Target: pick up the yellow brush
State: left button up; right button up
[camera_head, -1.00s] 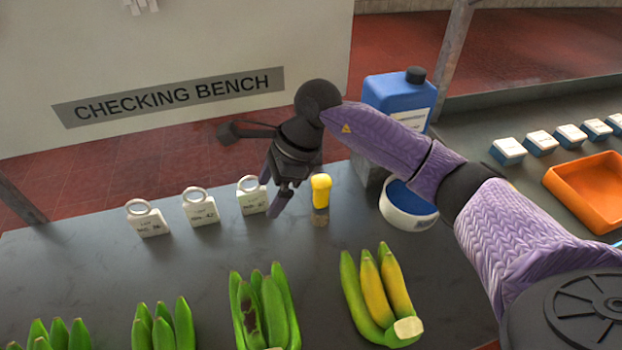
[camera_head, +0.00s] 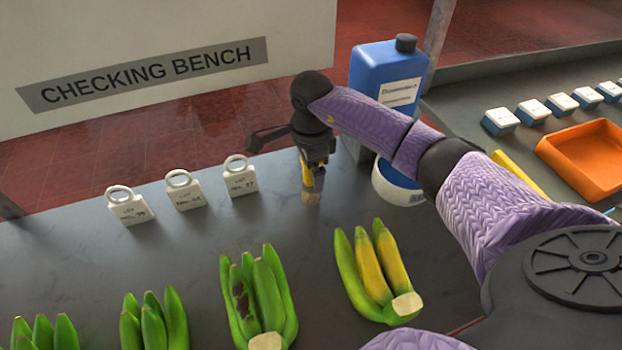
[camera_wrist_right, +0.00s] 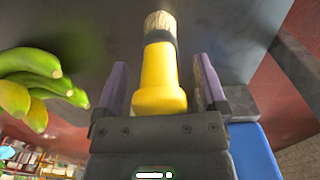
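The yellow brush (camera_head: 312,197) stands upright on the bench, bristles down, to the right of the white tags. In the right wrist view, the brush (camera_wrist_right: 160,80) has a yellow handle, a dark band and pale bristles. My right gripper (camera_head: 313,186) is over it from above, with its fingers on either side of the handle. In the wrist view, gaps show between the handle and both fingers of the right gripper (camera_wrist_right: 160,72), so it is open around the brush. In the head view the gripper hides most of the handle. My left gripper is not in view.
White ring-topped tags (camera_head: 185,190) stand left of the brush. A blue bottle (camera_head: 388,75) and a white-and-blue bowl (camera_head: 398,186) are close on the right. Banana bunches (camera_head: 258,300) lie in front. An orange tray (camera_head: 588,160) is at the far right. The bench between tags and bananas is clear.

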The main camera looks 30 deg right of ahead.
grip_shut()
notch_tip(320, 180, up, 10)
jog(key=shift+r+p, duration=0.1)
jog(key=shift+p, duration=0.8)
